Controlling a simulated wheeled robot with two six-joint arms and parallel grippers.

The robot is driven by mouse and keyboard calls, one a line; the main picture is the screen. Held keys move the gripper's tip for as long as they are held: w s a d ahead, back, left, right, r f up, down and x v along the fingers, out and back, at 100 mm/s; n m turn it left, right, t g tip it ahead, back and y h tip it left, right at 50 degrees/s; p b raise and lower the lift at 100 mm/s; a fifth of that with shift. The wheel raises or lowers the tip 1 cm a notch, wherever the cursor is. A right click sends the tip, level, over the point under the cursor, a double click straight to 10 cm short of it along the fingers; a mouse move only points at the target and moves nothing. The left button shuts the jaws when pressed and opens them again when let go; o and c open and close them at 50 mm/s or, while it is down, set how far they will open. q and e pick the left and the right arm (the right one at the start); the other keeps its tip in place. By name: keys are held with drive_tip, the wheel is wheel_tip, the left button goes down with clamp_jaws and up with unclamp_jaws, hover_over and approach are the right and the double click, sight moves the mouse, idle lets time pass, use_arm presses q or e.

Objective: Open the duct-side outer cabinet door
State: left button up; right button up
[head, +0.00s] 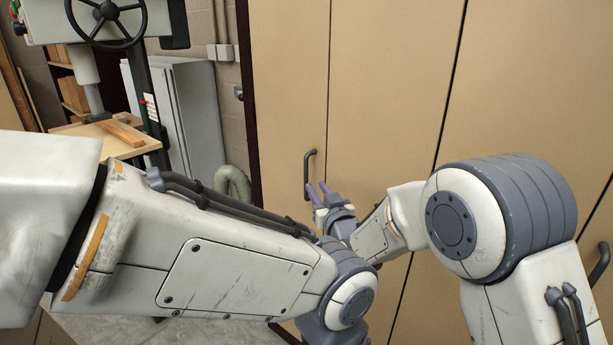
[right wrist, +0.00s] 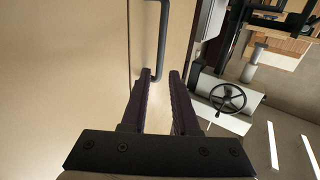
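The tan outer cabinet door (head: 285,90) stands at the left end of the cabinet, beside the ribbed duct hose (head: 232,182). It looks shut, flush with its neighbour. Its dark bar handle (head: 310,174) is upright near the seam at the door's right edge. My right gripper (head: 318,193) is at the handle's lower end, with its purple fingers pointing at the door. In the right wrist view its two fingers (right wrist: 162,80) are apart, and the handle (right wrist: 162,40) shows just beyond the tips. I cannot tell whether they touch it. My left gripper is not visible.
More tan doors (head: 395,80) continue to the right. A machine with a black handwheel (head: 105,22) and a wooden table (head: 110,138) stands at the left. A grey metal cabinet (head: 195,115) is beside it. My left forearm crosses the foreground, close to my right wrist.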

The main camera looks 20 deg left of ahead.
sight(307, 173)
drive_tip(key=p+x, duration=0.2)
drive_tip(key=x, duration=0.7)
drive_tip(key=shift+w+a, duration=0.25)
drive_tip(key=shift+a, duration=0.05)
clamp_jaws()
idle(1.1)
